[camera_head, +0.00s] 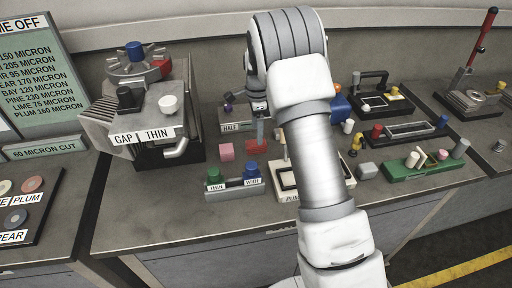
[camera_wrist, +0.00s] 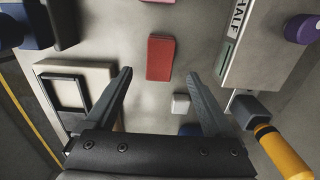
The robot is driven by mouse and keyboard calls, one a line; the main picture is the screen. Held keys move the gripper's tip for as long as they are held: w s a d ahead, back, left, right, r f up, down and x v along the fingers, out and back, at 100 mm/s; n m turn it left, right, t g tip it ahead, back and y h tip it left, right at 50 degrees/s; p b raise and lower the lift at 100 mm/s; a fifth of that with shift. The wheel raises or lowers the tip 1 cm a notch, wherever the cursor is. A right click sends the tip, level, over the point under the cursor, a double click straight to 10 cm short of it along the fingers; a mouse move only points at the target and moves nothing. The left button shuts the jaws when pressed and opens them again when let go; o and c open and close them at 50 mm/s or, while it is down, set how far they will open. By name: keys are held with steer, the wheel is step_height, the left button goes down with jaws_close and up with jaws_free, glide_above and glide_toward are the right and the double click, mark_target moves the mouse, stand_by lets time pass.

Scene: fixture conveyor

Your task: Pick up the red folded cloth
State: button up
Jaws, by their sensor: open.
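The red folded cloth (camera_wrist: 160,57) lies flat on the grey bench top in the wrist view, as a small red rectangular block. It also shows in the head view (camera_head: 261,131), small and partly hidden near my gripper. My gripper (camera_wrist: 158,76) is open and empty. Its two dark fingers point toward the cloth, which lies between their lines and just beyond the tips in the wrist view. I cannot tell the height of the fingertips above the bench. In the head view my gripper (camera_head: 258,105) is partly hidden by my arm.
A pink block (camera_head: 226,151) and a box marked HALF (camera_head: 231,127) stand close to the cloth. A small white block (camera_wrist: 181,103) and a cream tray (camera_wrist: 101,73) are also near. The GAP THIN machine (camera_head: 148,112) stands left. Bare bench shows around the cloth.

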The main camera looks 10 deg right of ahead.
mark_target(256, 147)
steer(key=shift+d+f, duration=0.15)
steer(key=shift+f, duration=3.05)
jaws_close()
